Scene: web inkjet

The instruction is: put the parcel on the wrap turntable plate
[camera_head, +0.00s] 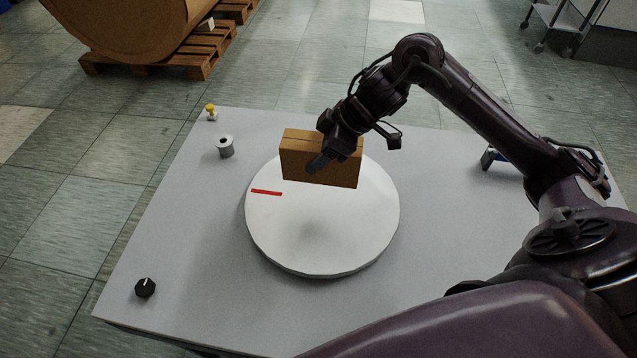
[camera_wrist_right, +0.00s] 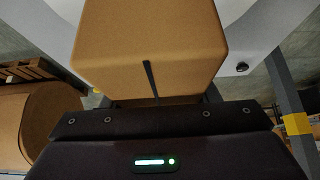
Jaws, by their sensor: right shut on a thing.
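The parcel (camera_head: 297,160) is a brown cardboard box over the back part of the wrap turntable plate (camera_head: 300,240), a round white disc with a red mark on its left. My right gripper (camera_head: 317,163) is shut on the parcel from above. The parcel looks upright; a soft shadow lies on the plate in front of it, and I cannot tell whether its underside touches the plate. In the right wrist view the parcel (camera_wrist_right: 150,45) fills the upper middle, with the plate (camera_wrist_right: 235,8) partly behind it. My left gripper is not in view.
The grey table (camera_head: 185,240) carries a grey spool (camera_head: 224,147), a yellow-topped knob (camera_head: 211,112) and a black knob (camera_head: 145,288) on its left side. A blue and dark item (camera_head: 492,157) stands at the right. A large brown roll (camera_head: 130,25) rests on a wooden pallet (camera_head: 200,62) beyond.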

